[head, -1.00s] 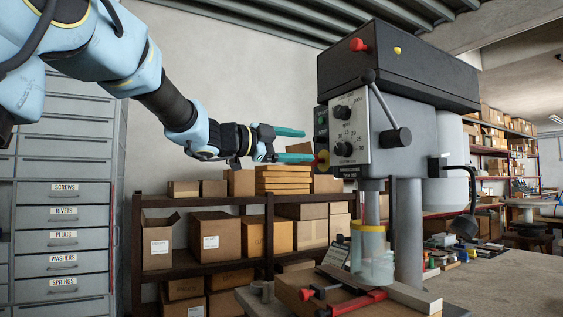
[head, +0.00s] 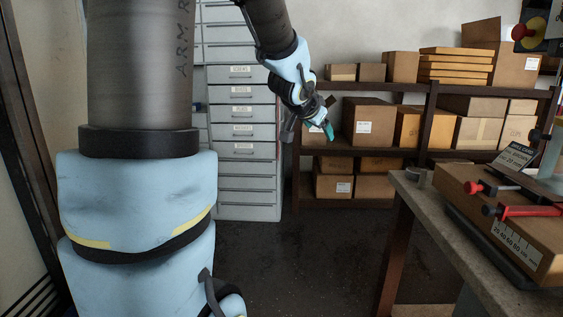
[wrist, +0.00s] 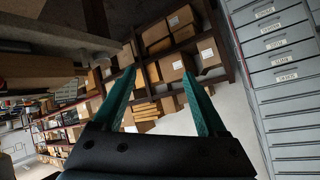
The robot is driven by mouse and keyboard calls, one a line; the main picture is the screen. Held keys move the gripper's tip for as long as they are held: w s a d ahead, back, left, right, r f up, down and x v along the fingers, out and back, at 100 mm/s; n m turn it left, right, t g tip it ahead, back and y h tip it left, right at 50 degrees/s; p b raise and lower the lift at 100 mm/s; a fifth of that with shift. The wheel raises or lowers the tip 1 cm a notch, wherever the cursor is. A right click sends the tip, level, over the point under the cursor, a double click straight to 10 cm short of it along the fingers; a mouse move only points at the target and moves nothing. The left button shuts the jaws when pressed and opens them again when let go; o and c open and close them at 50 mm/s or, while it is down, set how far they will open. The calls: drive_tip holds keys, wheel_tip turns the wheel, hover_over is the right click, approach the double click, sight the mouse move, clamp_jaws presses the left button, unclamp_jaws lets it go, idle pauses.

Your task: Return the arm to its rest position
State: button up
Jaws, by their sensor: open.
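My arm (head: 140,70) fills the left of the head view and reaches forward in front of the grey drawer cabinet. My gripper (head: 329,131) hangs at its end, pointing down and to the right, with shelves behind it. In the wrist view my gripper (wrist: 160,85) shows two teal fingers spread apart with nothing between them. It touches nothing that I can see.
A workbench (head: 425,215) with a drill press base and red clamps stands at the right. A shelf (head: 350,150) with cardboard boxes and a drawer cabinet (head: 243,150) stand behind. The dark floor (head: 310,260) between is clear.

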drive_tip(key=s+a+f+n+g+y, duration=0.2)
drive_tip(key=s+a+f+n+g, duration=0.2)
drive_tip(key=s+a+f, duration=0.4)
drive_tip(key=s+a+f+n+g+y, duration=0.2)
drive_tip(key=s+a+f+n+g, duration=0.2)
drive_tip(key=s+a+f, duration=0.4)
drive_tip(key=s+f, duration=0.1)
drive_tip(key=s, duration=0.4)
drive_tip(key=shift+a+g, duration=0.15)
drive_tip(key=shift+g, duration=0.15)
